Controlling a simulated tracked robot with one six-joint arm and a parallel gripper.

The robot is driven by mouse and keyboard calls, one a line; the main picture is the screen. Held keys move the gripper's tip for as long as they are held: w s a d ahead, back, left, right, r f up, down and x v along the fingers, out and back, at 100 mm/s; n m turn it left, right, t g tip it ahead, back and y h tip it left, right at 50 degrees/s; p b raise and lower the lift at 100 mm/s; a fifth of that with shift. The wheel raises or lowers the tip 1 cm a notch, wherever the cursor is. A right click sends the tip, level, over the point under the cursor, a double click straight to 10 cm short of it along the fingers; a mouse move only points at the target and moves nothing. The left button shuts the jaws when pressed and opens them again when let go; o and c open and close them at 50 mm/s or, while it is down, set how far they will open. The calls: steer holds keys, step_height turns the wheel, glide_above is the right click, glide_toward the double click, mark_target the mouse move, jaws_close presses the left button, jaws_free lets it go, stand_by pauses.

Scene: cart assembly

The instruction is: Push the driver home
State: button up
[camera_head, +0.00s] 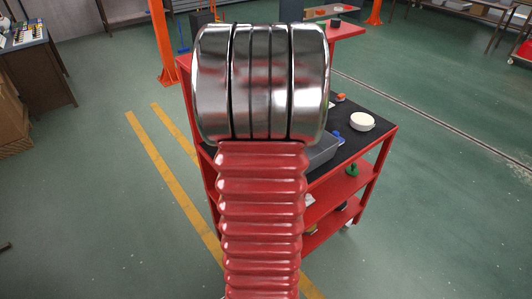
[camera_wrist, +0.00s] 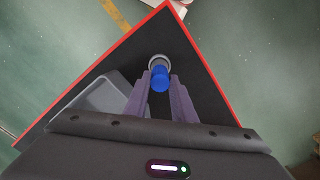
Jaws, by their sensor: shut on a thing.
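In the wrist view a blue driver handle (camera_wrist: 160,82) stands between the two purple-grey fingers of my gripper (camera_wrist: 161,75), which is shut on it. A pale grey ring-shaped holder (camera_wrist: 158,60) shows right at the handle's far end. The handle overlaps it, and I cannot tell how deep the driver sits in it. Both are over the black top of the red-edged cart (camera_wrist: 185,52), near one corner. In the head view my own arm hides my gripper and much of the cart (camera_head: 385,128).
A grey bin (camera_wrist: 98,97) sits on the cart top, left of my gripper in the wrist view. In the head view a white round thing (camera_head: 361,122) and a small blue thing (camera_head: 337,136) are on the cart top. A green thing (camera_head: 352,170) is on a lower shelf.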

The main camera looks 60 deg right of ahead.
steer(key=o, duration=1.1)
steer(key=shift+o, duration=0.2)
step_height(320, 180, up, 14)
steer(key=shift+d+f, duration=0.2)
steer(key=shift+w+d, duration=0.1)
stand_by(0.5)
